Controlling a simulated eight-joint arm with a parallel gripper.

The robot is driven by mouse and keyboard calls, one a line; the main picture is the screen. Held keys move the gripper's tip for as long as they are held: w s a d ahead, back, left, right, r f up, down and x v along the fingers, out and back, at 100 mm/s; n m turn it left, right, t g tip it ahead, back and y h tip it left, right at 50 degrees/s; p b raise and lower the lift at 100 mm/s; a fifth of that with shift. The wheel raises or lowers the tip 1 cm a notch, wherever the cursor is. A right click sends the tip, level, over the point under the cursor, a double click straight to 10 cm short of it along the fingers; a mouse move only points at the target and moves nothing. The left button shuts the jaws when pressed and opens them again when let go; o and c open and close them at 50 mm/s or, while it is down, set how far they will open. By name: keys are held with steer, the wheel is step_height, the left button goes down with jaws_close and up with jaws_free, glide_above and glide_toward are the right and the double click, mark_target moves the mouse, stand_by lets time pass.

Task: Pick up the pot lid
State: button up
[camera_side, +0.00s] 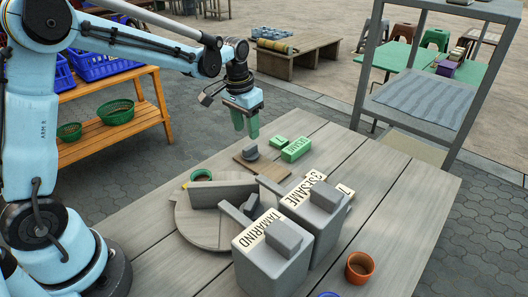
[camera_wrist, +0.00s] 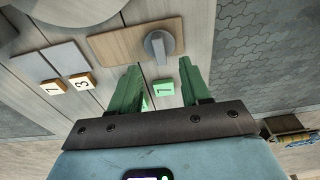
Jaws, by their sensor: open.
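My gripper (camera_side: 245,127) is open and empty, its green fingers pointing down above the far left edge of the table. The open fingers also show in the wrist view (camera_wrist: 158,84). A small round grey piece with a raised bar, possibly the pot lid (camera_side: 250,154), rests on a brown board (camera_side: 270,164) below my gripper. It also shows in the wrist view (camera_wrist: 160,45), beyond the fingertips and apart from them. A larger round plank disc (camera_side: 190,226) with a thick grey bar lies closer to the camera; I cannot tell for certain which is the lid.
Two grey lidded canisters (camera_side: 262,262) with letter labels stand right of the disc. Green boxes (camera_side: 296,149) lie beside the board. A green ring (camera_side: 201,174) and an orange pot (camera_side: 359,267) are also on the table. A shelf rack (camera_side: 425,95) stands behind.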

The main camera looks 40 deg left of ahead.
mark_target(250, 147)
steer(key=shift+w+f, duration=0.25)
steer(key=shift+f, duration=1.35)
steer(key=shift+w+f, duration=0.2)
steer(key=shift+f, duration=1.4)
jaws_close()
